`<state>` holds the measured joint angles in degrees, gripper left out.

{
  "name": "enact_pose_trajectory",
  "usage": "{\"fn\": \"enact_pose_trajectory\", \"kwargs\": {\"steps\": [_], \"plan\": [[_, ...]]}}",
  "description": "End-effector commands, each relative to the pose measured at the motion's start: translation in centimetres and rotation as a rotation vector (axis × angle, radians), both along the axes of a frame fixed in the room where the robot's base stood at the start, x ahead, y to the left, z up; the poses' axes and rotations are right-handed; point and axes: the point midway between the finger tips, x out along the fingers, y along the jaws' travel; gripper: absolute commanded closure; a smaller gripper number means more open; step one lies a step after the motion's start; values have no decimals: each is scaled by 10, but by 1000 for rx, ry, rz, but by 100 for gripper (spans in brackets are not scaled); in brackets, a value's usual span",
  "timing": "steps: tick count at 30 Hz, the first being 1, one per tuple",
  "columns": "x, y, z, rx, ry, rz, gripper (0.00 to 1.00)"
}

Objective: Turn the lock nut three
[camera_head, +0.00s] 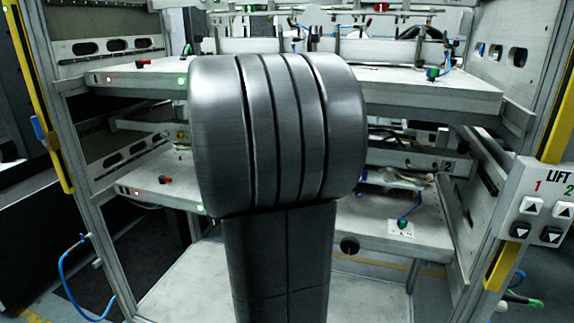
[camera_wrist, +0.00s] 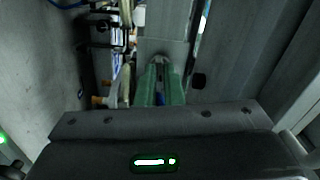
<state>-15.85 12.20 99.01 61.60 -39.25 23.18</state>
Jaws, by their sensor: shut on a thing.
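In the wrist view my gripper (camera_wrist: 160,64) reaches away from the camera with two green fingers. The fingers are close together at their tips, shut on a small grey part (camera_wrist: 160,58). Most of this part is hidden by the fingers, so I cannot tell for sure that it is lock nut three. No number shows on it. In the head view my own arm fills the middle and hides my gripper and whatever it holds.
A metal rack has an upper shelf (camera_head: 440,95) and a lower shelf (camera_head: 385,238). A LIFT button panel (camera_head: 541,207) is on the right post. Orange-ended parts (camera_wrist: 104,84) stand left of the fingers.

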Motion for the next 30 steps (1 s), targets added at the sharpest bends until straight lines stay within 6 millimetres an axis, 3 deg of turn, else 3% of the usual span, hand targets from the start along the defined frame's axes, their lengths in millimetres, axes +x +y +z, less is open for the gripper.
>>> {"fn": "enact_pose_trajectory", "kwargs": {"steps": [18, 30], "plan": [[0, 0, -4, 519, -170, -1, 100], [0, 0, -4, 685, -221, -1, 100]]}}
